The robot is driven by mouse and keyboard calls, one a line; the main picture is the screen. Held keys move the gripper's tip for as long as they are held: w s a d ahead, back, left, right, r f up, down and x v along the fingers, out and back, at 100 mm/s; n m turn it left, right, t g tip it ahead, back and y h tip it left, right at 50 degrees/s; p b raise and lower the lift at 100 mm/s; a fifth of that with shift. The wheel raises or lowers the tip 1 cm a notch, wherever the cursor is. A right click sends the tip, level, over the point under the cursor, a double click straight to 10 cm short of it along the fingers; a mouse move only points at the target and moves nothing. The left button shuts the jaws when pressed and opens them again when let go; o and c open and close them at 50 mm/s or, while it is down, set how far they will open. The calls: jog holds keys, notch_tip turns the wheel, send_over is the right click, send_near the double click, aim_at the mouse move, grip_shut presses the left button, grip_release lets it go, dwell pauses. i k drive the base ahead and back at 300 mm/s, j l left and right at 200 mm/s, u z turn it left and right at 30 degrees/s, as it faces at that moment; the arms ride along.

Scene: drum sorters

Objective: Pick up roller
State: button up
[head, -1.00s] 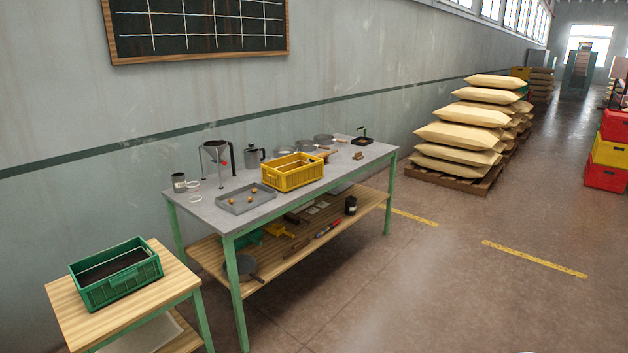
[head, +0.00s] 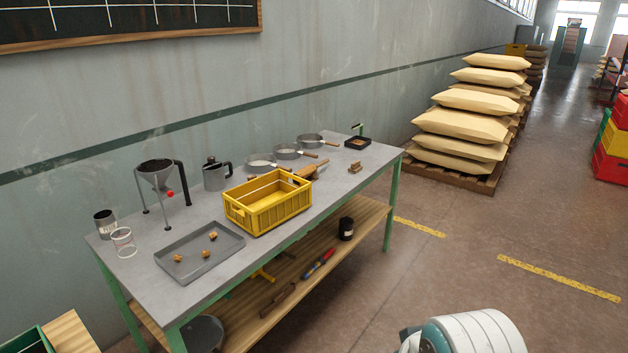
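I cannot tell for sure which thing is the roller. A wooden piece (head: 309,170) lies on the grey table behind the yellow crate, near the pan handles; its shape is partly hidden. On the wooden lower shelf lie a dark brown long piece (head: 278,296) and a slim red and blue piece (head: 318,263), both too small to name. A white rounded part of my arm shows at the bottom edge, well apart from the table. My gripper is not in view.
The table (head: 190,226) holds a yellow crate (head: 268,210), a grey tray (head: 218,240) with small brown pieces, a funnel stand, a metal pot (head: 216,176) and pans. Stacked sacks (head: 470,122) stand on a pallet behind. The floor right of the table is clear.

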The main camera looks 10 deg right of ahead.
aim_at(308, 171)
jog(key=i+l+u, duration=0.4)
jog(key=i+l, duration=0.65)
jog(key=i, duration=0.5)
jog(key=i+l+u, duration=0.4)
jog(key=i+l, duration=1)
jog(key=l, duration=0.1)
